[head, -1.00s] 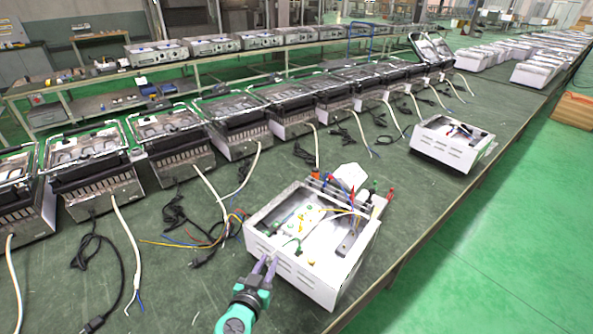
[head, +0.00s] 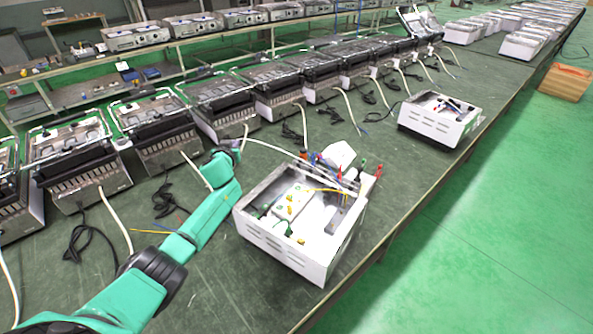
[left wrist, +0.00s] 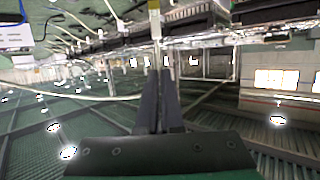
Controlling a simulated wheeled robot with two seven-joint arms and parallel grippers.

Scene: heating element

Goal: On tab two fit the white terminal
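The open white housing (head: 290,245) stands on the green bench, with a pale block, green and yellow parts and wires inside. I cannot single out the white terminal or tab two at this size. My left gripper (head: 232,145) is beyond the housing's left back corner, above the bench and apart from the housing. In the left wrist view its two dark fingers (left wrist: 159,85) lie close together. A thin pale strip with a yellow end (left wrist: 154,20) lines up with the fingertips; I cannot tell whether they hold it. My right gripper is not in view.
Several appliances with glass tops (head: 170,135) stand in a row behind, with white cables and black cords before them. Coloured leads and a white piece (head: 338,155) are at the housing's back edge. A second white housing (head: 440,118) stands farther right. The bench front is clear.

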